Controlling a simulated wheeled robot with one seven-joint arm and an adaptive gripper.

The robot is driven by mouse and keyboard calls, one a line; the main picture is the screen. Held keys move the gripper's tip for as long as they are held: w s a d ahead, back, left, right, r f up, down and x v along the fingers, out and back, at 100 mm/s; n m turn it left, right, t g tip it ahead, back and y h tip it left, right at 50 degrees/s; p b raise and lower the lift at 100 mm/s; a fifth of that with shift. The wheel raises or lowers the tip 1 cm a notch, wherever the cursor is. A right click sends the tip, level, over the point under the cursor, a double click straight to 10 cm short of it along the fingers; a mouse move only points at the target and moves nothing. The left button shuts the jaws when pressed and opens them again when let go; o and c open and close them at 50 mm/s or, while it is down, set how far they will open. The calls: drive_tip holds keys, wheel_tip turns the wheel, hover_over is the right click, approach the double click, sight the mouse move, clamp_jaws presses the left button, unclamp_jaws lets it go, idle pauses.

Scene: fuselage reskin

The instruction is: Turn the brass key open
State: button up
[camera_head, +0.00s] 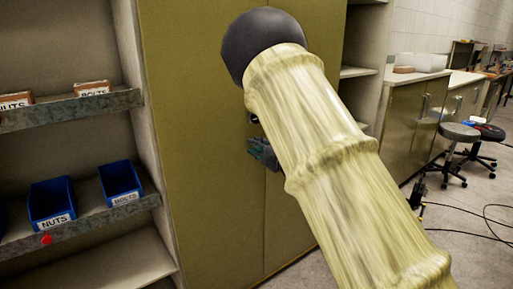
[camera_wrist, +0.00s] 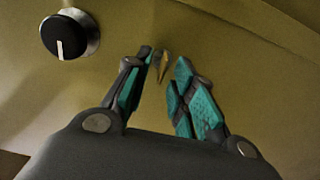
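The brass key (camera_wrist: 163,66) shows in the wrist view as a small thin piece at the olive cabinet door (camera_wrist: 240,50). My gripper (camera_wrist: 163,62) faces the door, with its teal-padded fingers apart on either side of the key. The key looks nearer the left fingertip; I cannot tell whether they touch. The right finger stands clear of it. In the head view my gripper (camera_head: 262,152) is mostly behind my arm, close to the cabinet front, and the key is hidden.
A round black knob (camera_wrist: 66,36) with a white mark sits left of my gripper in the wrist view. At left in the head view, shelves hold blue bins (camera_head: 50,203) and small boxes (camera_head: 92,88). Stools (camera_head: 460,133) and floor cables (camera_head: 470,215) are at right.

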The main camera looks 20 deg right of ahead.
drive_tip(key=v, duration=1.2)
drive_tip(key=s+f+m+g+h, duration=0.2)
drive_tip(key=s+f+m, duration=0.15)
drive_tip(key=f, duration=0.65)
drive_tip(key=s+f+m+g+h, duration=0.1)
drive_tip(key=s+f+m+h, duration=0.2)
drive_tip(key=f, duration=0.8)
drive_tip(key=s+a+f+m+g+h, duration=0.1)
drive_tip(key=s+f+m+g, duration=0.6)
drive_tip(key=s+f, duration=1)
drive_tip(key=s+a+f+m+g, duration=0.2)
drive_tip(key=s+f+m, duration=0.15)
drive_tip(key=s, duration=0.65)
drive_tip(key=s+a+f+m+g, duration=0.25)
drive_tip(key=s+f, duration=0.25)
drive_tip(key=s, duration=0.4)
drive_tip(key=s+a+f+m+g, duration=0.2)
drive_tip(key=s+f+m+g, duration=0.15)
drive_tip(key=s, duration=0.65)
wheel_tip(320, 180, up, 14)
drive_tip(key=t+p, duration=0.1)
drive_tip(key=p, duration=1.3)
drive_tip(key=shift+w, duration=0.35)
drive_tip(key=shift+f, duration=0.1)
